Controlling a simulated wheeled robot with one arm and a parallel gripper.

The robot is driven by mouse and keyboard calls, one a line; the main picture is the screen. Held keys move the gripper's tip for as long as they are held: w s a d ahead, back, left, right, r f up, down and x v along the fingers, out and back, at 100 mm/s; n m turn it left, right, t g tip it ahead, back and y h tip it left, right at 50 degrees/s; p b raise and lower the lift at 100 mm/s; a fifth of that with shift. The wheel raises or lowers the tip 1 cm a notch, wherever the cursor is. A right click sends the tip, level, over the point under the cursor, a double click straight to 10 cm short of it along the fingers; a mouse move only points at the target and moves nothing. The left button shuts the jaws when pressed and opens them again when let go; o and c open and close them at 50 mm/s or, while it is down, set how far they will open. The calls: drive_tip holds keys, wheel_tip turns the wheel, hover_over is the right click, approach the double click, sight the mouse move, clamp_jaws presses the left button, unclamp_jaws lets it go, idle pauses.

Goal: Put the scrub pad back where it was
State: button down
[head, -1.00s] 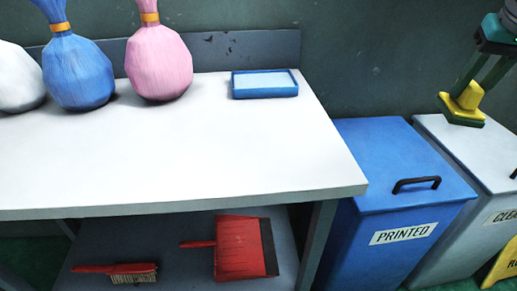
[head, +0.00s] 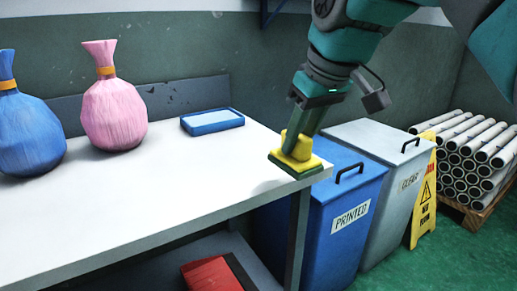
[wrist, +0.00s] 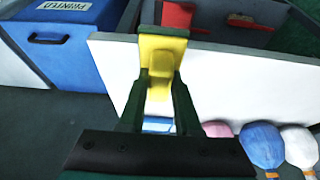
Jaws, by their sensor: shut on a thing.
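The scrub pad (head: 296,163) has a yellow body with a raised grip and a dark green underside. My gripper (head: 297,138) is shut on its grip and holds it over the right front corner of the white table (head: 140,201). I cannot tell whether its underside touches the table. In the wrist view the yellow pad (wrist: 160,60) sits between the two fingers of my gripper (wrist: 158,85). A shallow blue tray (head: 212,122) with a pale inside lies at the back of the table.
A pink bag (head: 113,108) and a blue bag (head: 27,130) stand at the left. A blue PRINTED bin (head: 337,225), a grey bin (head: 375,150) and a yellow floor sign (head: 424,190) stand right. A red dustpan (head: 215,275) lies below. The table's middle is clear.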

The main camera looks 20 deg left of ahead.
drive_tip(key=w+a, duration=0.3)
drive_tip(key=w+a+p, duration=0.1)
drive_tip(key=w+a, duration=0.2)
drive_tip(key=w+a+f, duration=0.1)
drive_tip(key=w+a, duration=0.2)
drive_tip(key=shift+w+a+p, duration=0.1)
drive_tip(key=shift+w+p, duration=0.2)
drive_tip(key=shift+p, duration=0.1)
drive_tip(key=shift+w+a+f, duration=0.2)
drive_tip(key=shift+w+a, duration=0.15)
drive_tip(key=shift+w, duration=0.05)
drive_tip(key=shift+f, duration=1.7)
drive_tip(key=shift+f, duration=0.15)
drive_tip(key=c, duration=0.6)
unclamp_jaws()
